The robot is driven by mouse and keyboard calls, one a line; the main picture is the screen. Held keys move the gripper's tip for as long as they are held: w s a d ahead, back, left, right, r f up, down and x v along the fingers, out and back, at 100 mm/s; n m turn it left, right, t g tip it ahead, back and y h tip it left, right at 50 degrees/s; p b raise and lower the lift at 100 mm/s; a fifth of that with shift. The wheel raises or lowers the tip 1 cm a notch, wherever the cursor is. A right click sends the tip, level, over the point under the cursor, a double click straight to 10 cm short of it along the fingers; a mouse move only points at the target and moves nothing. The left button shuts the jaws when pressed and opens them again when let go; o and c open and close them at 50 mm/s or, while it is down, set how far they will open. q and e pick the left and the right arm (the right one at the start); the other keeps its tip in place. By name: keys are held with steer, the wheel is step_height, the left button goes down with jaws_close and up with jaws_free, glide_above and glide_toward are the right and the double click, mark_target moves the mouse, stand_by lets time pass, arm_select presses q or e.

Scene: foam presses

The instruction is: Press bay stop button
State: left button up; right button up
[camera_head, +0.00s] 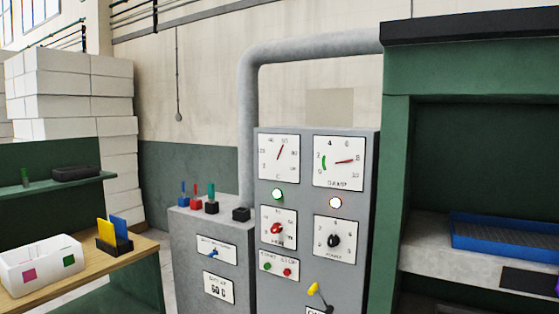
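A grey control panel (367,215) stands in the middle. Low on its left side is a small white plate (278,257) with a green button (266,266) on the left and a red button (288,272) on the right. The lettering above these buttons is too small to read surely. Above the plate is a red knob (277,229), and to its right a black knob (334,241). A yellow-tipped lever (313,289) sits below right of the red button. Neither of my grippers is in view.
A lower grey cabinet (184,260) with coloured toggles stands left of the panel. A green press frame (395,190) holding a blue tray (505,237) is at the right. A wooden bench (130,258) with a white box (40,265) is at the left.

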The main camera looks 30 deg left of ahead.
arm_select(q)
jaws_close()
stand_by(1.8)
